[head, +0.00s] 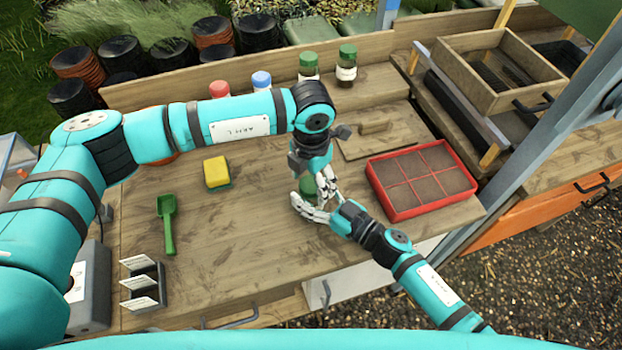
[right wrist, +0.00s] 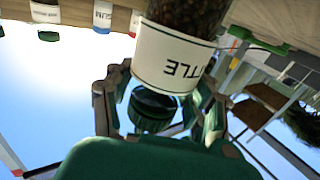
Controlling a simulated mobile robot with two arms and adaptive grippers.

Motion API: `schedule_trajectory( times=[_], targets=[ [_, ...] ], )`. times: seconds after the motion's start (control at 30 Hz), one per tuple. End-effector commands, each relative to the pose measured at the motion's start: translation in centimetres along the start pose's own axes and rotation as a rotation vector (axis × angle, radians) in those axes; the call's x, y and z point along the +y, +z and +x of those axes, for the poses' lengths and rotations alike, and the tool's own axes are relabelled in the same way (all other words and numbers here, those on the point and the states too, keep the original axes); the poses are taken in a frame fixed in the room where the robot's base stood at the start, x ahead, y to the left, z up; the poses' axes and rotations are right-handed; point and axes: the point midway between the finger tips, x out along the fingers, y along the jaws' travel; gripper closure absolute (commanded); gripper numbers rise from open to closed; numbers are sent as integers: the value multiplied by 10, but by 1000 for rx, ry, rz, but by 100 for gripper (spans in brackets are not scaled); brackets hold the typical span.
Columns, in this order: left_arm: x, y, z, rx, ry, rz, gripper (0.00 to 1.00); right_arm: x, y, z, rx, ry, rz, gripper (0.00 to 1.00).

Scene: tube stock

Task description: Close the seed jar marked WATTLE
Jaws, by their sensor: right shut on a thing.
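The seed jar (right wrist: 182,58) shows close up in the right wrist view, upside down there, with dark seeds and a white label whose visible letters end in TLE. A dark green lid (right wrist: 152,112) shows at its top end; whether it is seated or apart I cannot tell. My right gripper (head: 318,208) has its fingers on both sides of the jar and is shut on it; the fingers also show in the right wrist view (right wrist: 163,105). In the head view its green top (head: 308,187) is partly hidden. My left gripper (head: 311,163) is directly above it, fingers partly hidden.
Other jars with red (head: 219,89), blue (head: 261,80) and green lids (head: 308,62) (head: 347,54) stand at the back. A red divided tray (head: 421,207) is close on the right. A sponge (head: 217,172) and green scoop (head: 167,222) lie left. The front middle bench is clear.

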Motion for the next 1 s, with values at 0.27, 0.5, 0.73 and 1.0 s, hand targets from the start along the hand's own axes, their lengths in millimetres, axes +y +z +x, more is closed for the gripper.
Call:
schedule_trajectory(
  times=[0.27,0.5,0.73,1.0],
  targets=[
    [0,0,-6,-1,1,-1,31,0,0,0,0,0,0,100],
    [0,0,-37,-2,2,0,31,0,0,0,0,0,0,100],
    [0,0,-45,2,1,0,31,0,0,0,0,0,0,100],
    [-3,1,-56,-2,-3,-86,33,0,0,0,0,0,0,100]
  ],
)
